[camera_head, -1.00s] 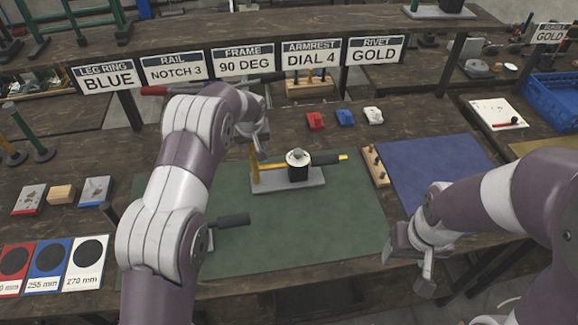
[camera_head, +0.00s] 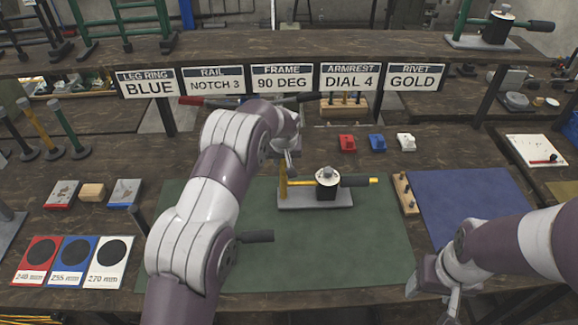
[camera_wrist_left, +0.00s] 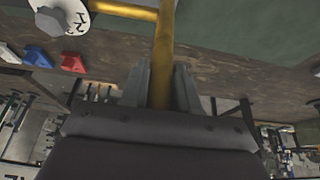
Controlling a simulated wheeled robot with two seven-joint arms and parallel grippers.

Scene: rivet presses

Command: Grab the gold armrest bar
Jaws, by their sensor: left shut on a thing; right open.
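The gold armrest bar (camera_head: 283,182) stands upright at the left end of a grey press plate (camera_head: 315,200) on the green mat. Its upper end is at my left gripper (camera_head: 288,152). In the left wrist view the gold bar (camera_wrist_left: 164,45) runs between the fingers of my left gripper (camera_wrist_left: 162,85), which is shut on it. A gold cross piece (camera_wrist_left: 125,9) joins the bar and reaches towards the numbered white dial (camera_wrist_left: 62,16). My right gripper (camera_head: 433,294) is open and empty at the front right, below the blue mat.
A peg block (camera_head: 405,192) stands between the green mat (camera_head: 330,245) and blue mat (camera_head: 465,200). Another gold post (camera_head: 38,125) stands at left. A sign reads ARMREST DIAL 4 (camera_head: 349,78).

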